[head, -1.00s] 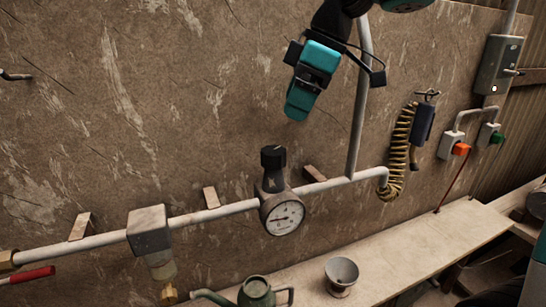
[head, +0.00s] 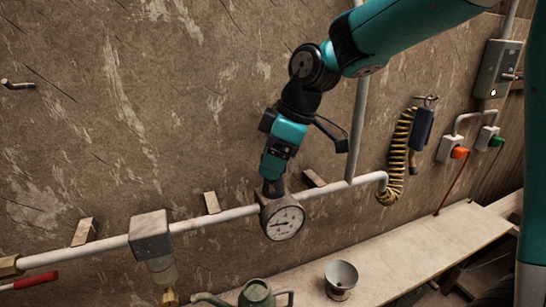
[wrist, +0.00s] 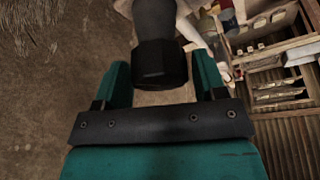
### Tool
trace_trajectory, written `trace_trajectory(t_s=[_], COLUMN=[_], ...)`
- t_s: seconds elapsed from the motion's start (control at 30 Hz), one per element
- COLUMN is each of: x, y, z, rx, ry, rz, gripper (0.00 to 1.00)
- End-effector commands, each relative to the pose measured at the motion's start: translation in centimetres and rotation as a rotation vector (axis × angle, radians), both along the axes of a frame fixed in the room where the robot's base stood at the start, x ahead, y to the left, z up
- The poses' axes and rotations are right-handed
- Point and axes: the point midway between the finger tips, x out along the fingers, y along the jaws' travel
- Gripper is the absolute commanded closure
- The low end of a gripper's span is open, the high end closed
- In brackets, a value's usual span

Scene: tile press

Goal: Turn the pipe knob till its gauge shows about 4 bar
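The round white gauge (head: 285,222) sits on the pipe along the wall. Its dark needle points to the left side of the dial; the numbers are too small to read. The black knob (head: 271,188) stands above the gauge, mostly hidden by my gripper (head: 270,177), which points down over it. In the wrist view the knob (wrist: 160,65) lies between the two teal fingers of my gripper (wrist: 163,78). The fingers are apart, with a narrow gap showing beside the knob, so the gripper looks open around it.
A grey block with a glass bowl (head: 152,235) is on the pipe to the left. A vertical pipe (head: 358,120) rises right of my gripper. A green watering can (head: 257,293) and a grey cup (head: 341,275) stand on the bench (head: 440,245) below. A coiled yellow hose (head: 400,150) hangs at right.

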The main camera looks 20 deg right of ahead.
Motion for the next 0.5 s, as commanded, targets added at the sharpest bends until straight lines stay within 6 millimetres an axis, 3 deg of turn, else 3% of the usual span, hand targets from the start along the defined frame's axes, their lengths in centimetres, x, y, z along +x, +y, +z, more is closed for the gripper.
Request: trace_trajectory(t_s=[0.03, 0.13, 0.17, 0.5], x=[0.01, 0.01, 0.01, -0.01], y=[0.00, -0.01, -0.01, 0.01], z=[0.02, 0.03, 0.03, -0.01], rx=[0.000, 0.000, 0.000, 0.000], ry=[0.000, 0.000, 0.000, -0.002], rz=[0.000, 0.000, 0.000, -0.042], gripper=[0.47, 0.70, 0.74, 0.74])
